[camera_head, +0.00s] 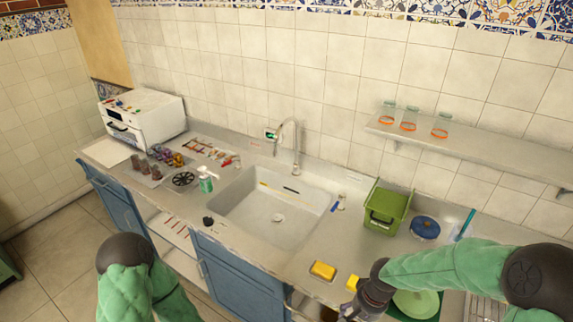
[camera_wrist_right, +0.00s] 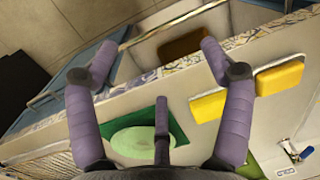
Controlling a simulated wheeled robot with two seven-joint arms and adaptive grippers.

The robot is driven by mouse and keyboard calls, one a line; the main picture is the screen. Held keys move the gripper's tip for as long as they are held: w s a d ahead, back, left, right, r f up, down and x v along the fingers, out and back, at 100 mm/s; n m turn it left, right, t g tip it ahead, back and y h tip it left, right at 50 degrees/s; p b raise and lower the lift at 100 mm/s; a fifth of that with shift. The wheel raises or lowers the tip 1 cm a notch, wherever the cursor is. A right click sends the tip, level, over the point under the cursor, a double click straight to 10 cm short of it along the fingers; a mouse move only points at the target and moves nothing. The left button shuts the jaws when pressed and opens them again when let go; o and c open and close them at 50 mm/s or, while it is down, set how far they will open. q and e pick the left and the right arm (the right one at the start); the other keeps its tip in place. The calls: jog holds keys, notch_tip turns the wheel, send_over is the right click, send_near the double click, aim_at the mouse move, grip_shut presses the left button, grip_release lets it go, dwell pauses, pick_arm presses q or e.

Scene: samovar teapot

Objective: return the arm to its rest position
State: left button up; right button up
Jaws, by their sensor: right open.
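My right arm comes in from the right of the head view in a green sleeve. Its gripper (camera_head: 358,305) is over the counter's front edge, near the yellow sponges. In the right wrist view the gripper (camera_wrist_right: 145,62) has its purple fingers spread, with nothing between them. The counter edge and a light green plate (camera_wrist_right: 130,142) on a darker green base show below it. My left arm shows at the lower left of the head view, in front of the counter. Its gripper is not in view.
Two yellow sponges (camera_head: 323,271) lie by the front edge. A green bin (camera_head: 387,207) and a blue round lid (camera_head: 424,228) stand behind. The sink (camera_head: 275,215) is left of them. A shelf (camera_head: 470,147) with jars is on the wall.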

jog(key=s+a+f+b, duration=0.1)
jog(key=s+a+f, duration=0.2)
jog(key=f, duration=0.4)
jog(key=s+a+f+n+y+b, duration=0.1)
jog(key=s+a+f, duration=0.2)
jog(key=f, duration=0.4)
jog(key=s+a+f+n+y+b, duration=0.1)
jog(key=s+a+f, duration=0.3)
jog(key=f, duration=0.3)
jog(key=shift+s+f+t+b, duration=0.3)
jog(key=shift+s+f+b, duration=0.1)
jog(key=shift+s, duration=0.05)
jog(key=shift+a, duration=0.1)
